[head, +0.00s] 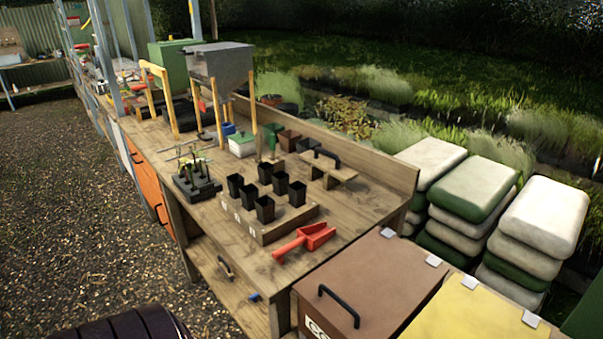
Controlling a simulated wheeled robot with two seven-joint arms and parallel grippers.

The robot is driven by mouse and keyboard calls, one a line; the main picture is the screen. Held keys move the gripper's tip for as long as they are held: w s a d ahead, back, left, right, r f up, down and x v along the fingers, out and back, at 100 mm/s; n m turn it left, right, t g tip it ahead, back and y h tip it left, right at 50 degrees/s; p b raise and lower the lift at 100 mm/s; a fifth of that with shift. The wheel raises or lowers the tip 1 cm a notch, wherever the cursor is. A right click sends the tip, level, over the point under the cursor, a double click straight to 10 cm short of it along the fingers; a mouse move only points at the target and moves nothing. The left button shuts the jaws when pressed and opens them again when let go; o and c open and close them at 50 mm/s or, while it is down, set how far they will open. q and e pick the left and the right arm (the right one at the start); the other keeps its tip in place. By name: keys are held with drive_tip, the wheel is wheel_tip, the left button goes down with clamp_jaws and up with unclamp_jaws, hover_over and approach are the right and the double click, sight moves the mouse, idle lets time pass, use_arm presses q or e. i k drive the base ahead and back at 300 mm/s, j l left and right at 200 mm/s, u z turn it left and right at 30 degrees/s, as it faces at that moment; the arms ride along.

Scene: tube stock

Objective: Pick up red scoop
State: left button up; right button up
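The red scoop (316,236) lies on the wooden potting bench (337,214) near its front right corner. Its handle points to the lower left and its wide pan to the upper right. It lies just in front of the right end of a low wooden strip, and nothing covers it. Neither of my grippers shows in the head view.
A black seedling tray (196,187) is on the left. A brown-lidded bin (385,285) and a yellow-lidded bin (470,312) stand at the bench's near end. Stacked sacks (545,215) are to the right.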

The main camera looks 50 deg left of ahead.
sight(313, 236)
drive_tip(key=u, duration=1.5)
